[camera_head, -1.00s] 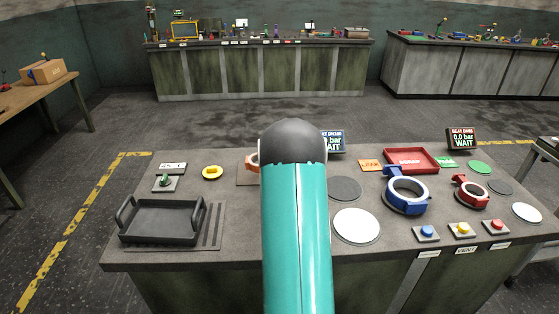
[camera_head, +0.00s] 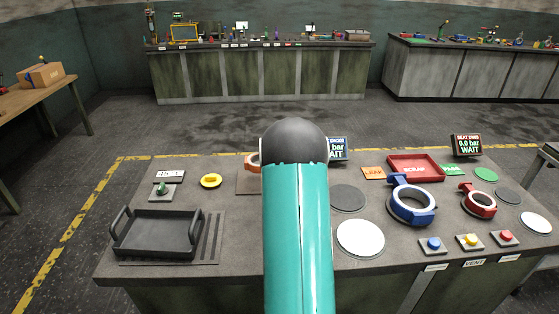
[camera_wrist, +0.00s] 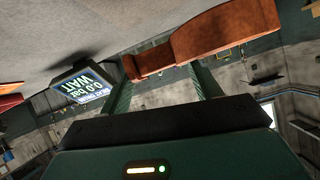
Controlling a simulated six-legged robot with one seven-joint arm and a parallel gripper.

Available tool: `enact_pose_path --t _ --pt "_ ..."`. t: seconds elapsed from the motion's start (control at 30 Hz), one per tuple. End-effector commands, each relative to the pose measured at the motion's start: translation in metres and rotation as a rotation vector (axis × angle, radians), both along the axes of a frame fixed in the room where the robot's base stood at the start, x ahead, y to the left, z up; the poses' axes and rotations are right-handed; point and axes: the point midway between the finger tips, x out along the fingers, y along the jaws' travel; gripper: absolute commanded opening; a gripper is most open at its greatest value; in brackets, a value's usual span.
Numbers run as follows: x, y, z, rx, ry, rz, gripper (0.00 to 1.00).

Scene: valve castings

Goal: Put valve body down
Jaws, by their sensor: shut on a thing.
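The orange-brown valve body (camera_wrist: 225,35) crosses the top of the wrist view. My gripper (camera_wrist: 163,78) is shut on it, with its two green fingers reaching up to its lower edge. In the head view, a small orange part (camera_head: 253,161) shows just left of my arm and looks like the same valve body. My arm hides the rest of it and the gripper there. I cannot tell whether the valve body touches the bench.
A brown plate (camera_head: 248,184) lies partly behind my arm. A black tray (camera_head: 158,253) stands front left. Right are a grey disc (camera_head: 347,197), a white disc (camera_head: 361,238), a blue clamp ring (camera_head: 411,206), a red clamp ring (camera_head: 479,203) and a red scrap tray (camera_head: 414,167).

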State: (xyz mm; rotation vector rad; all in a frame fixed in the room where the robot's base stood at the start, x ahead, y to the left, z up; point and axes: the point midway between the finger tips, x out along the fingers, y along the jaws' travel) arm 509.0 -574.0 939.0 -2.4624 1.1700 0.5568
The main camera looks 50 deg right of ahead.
Motion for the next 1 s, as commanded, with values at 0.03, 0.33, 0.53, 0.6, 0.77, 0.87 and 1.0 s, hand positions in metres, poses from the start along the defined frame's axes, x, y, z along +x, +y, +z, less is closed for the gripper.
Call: enact_pose_path --t 0.03,0.33,0.53,0.6,0.77,0.87,1.0 --pt "0.000 -0.003 0.006 -0.009 -0.009 -0.004 0.00" --pt "-0.004 -0.003 0.007 -0.006 -0.015 0.013 0.00" --pt "-0.003 -0.002 -0.008 -0.004 -0.015 0.019 0.00" --pt "-0.003 -0.002 -0.014 -0.004 -0.015 0.019 0.00" --pt "-0.002 -0.002 -0.028 -0.004 -0.014 0.020 0.00" --pt "-0.001 -0.002 -0.037 -0.004 -0.015 0.021 0.00" --pt "-0.002 -0.003 -0.048 -0.005 -0.014 0.020 0.00"
